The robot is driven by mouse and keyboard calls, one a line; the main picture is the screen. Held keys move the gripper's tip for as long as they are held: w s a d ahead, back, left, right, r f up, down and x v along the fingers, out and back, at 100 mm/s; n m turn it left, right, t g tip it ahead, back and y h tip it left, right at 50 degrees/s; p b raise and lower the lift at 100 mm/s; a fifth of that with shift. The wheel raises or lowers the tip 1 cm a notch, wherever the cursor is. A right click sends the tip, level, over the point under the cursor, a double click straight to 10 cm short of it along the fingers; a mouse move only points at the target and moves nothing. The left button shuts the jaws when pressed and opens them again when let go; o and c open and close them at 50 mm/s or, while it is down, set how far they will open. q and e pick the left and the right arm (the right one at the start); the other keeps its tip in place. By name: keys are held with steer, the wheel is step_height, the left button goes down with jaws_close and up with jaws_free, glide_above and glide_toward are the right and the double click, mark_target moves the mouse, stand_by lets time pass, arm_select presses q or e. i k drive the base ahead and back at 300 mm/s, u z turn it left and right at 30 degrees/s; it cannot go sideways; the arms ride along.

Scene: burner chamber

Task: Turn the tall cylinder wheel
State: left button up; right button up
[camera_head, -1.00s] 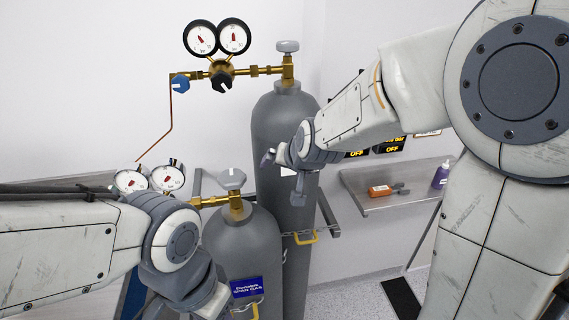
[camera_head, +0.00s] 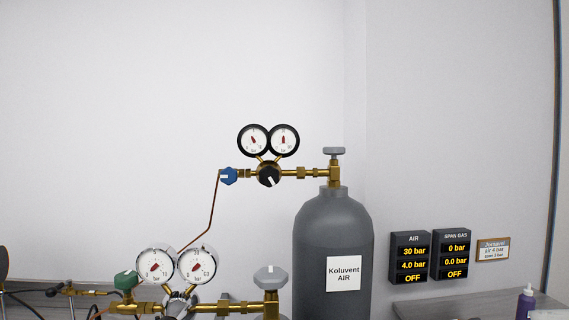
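The tall grey cylinder (camera_head: 316,235) stands right of centre with a white label reading "Koluvent AIR". Its grey wheel (camera_head: 334,150) sits on top of the brass valve (camera_head: 335,174). A brass regulator with two black-rimmed gauges (camera_head: 268,140), a black knob (camera_head: 269,177) and a blue knob (camera_head: 229,176) extends left from the valve. Neither of my grippers is in the view, and nothing touches the wheel.
A shorter cylinder's grey wheel (camera_head: 270,277) and white-faced gauges (camera_head: 176,266) stand in front at the bottom. Wall displays (camera_head: 410,257) read AIR 30 bar, 4.0 bar, OFF and SPAN GAS 0 bar, 0.0 bar, OFF. A shelf (camera_head: 465,305) holds a purple bottle (camera_head: 525,303).

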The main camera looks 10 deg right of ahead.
mark_target(333, 151)
steer(key=u, duration=1.3)
steer(key=k, duration=0.75)
steer(key=z, duration=1.5)
steer(key=i, duration=0.15)
steer(key=z, duration=0.1)
